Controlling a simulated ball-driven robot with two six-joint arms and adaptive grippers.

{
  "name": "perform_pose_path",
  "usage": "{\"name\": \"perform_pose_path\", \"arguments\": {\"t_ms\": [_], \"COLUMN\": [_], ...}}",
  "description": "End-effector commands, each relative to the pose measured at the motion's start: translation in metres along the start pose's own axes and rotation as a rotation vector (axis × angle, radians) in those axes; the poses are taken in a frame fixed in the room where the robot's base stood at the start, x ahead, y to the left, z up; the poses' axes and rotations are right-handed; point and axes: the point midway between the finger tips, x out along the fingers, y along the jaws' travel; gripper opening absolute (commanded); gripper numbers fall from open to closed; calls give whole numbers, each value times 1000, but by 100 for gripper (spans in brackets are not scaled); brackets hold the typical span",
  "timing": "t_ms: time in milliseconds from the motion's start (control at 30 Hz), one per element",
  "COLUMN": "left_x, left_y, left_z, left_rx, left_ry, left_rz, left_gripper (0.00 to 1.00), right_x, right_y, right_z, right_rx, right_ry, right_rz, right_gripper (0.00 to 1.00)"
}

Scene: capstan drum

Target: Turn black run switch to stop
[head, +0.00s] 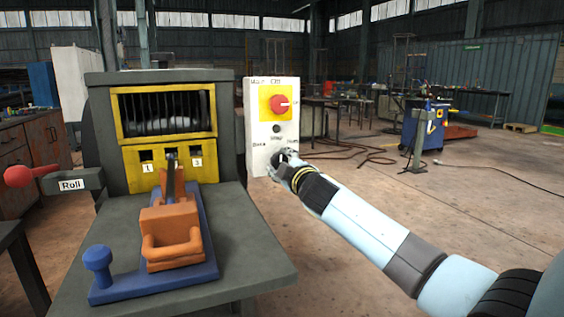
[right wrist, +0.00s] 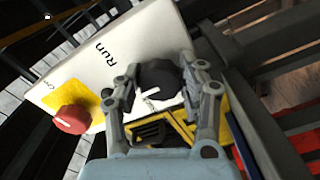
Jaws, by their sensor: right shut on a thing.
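The black run switch (right wrist: 158,78) is a dark round knob on the white control panel (head: 257,137). A white mark shows near it in the right wrist view, and the word "Run" is printed on the panel beside it. My right gripper (right wrist: 161,72) is shut on the switch, one finger on each side. In the head view the right gripper (head: 284,160) is at the panel's lower part and mostly hides the switch. The small labels around it are too blurred to read surely. My left gripper is not in view.
Left stands a grey machine with a yellow-framed window (head: 165,112), a red-ended lever (head: 30,175) labelled "Roll", and an orange carriage (head: 172,225) on a blue base.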

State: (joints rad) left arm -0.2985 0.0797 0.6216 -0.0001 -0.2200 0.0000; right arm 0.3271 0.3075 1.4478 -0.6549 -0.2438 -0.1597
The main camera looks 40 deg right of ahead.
Motion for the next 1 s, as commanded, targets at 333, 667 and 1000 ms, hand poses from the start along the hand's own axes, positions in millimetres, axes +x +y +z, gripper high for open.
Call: {"name": "perform_pose_path", "arguments": {"t_ms": [333, 667, 1000], "left_x": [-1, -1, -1], "left_y": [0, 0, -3], "left_z": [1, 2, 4], "left_rx": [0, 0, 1], "left_ry": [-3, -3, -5], "left_rz": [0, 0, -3], "left_gripper": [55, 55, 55], "right_x": [0, 0, -2], "right_y": [-2, -1, -1], "right_z": [0, 0, 0], "right_rx": [-22, -21, -22], "right_ry": [-1, -1, 0], "right_rz": [-2, -2, -1], "right_gripper": [8, 58, 64]}}
